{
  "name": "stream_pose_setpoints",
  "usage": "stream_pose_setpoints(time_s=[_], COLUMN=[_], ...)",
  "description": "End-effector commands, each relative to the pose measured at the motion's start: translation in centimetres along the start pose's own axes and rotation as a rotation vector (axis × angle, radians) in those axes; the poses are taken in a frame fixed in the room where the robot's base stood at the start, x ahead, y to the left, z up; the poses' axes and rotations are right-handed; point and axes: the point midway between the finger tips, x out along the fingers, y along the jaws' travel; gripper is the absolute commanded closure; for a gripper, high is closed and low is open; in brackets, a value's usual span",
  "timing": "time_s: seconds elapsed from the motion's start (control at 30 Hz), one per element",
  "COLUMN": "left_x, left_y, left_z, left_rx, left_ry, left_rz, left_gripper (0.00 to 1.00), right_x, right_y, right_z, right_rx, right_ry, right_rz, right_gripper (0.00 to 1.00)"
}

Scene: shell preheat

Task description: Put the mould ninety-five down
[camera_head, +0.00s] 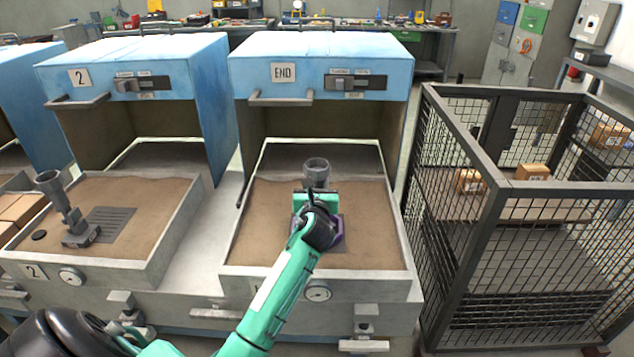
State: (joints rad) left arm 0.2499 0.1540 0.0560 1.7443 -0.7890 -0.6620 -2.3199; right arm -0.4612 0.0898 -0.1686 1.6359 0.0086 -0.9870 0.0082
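A grey upright piece with a round cup-like top (316,168) stands out above my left gripper in the sand tray (239,234) under the END hood. My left gripper (317,207) is over the middle of that tray, and its wrist hides the fingers and most of what is below. A purple edge (339,239) shows at the right of the wrist; I cannot tell what it belongs to. A similar grey mould with a cup top (70,217) is in the tray at station 2. No "ninety-five" marking is readable. My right gripper is not in view.
The blue END hood (318,64) overhangs the back of the tray, with a handle at its front. A mesh cage (470,215) with boxes stands close at the right.

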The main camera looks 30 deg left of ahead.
Motion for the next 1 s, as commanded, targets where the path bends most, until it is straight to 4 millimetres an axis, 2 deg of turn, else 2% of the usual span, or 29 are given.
stream_pose_setpoints(time_s=[0.03,0.13,0.53,0.67,1.0], left_x=[0.0,0.0,-0.2,-2.4,-9.5], left_y=[0.0,0.0,0.0,0.0,0.0], left_z=[-0.1,0.0,0.7,0.5,0.5], left_rx=[0.000,0.000,-0.002,0.002,0.000], left_ry=[0.000,0.000,-0.001,0.001,0.000], left_rz=[0.000,0.000,-0.001,-0.002,-0.002], left_gripper=[0.65,0.47,0.47,0.47,0.47], right_x=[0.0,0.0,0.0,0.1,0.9], right_y=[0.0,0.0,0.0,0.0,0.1], right_z=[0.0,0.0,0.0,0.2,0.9], right_rx=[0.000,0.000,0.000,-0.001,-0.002], right_ry=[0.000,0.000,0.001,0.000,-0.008], right_rz=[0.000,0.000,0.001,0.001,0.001], right_gripper=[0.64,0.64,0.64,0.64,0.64])
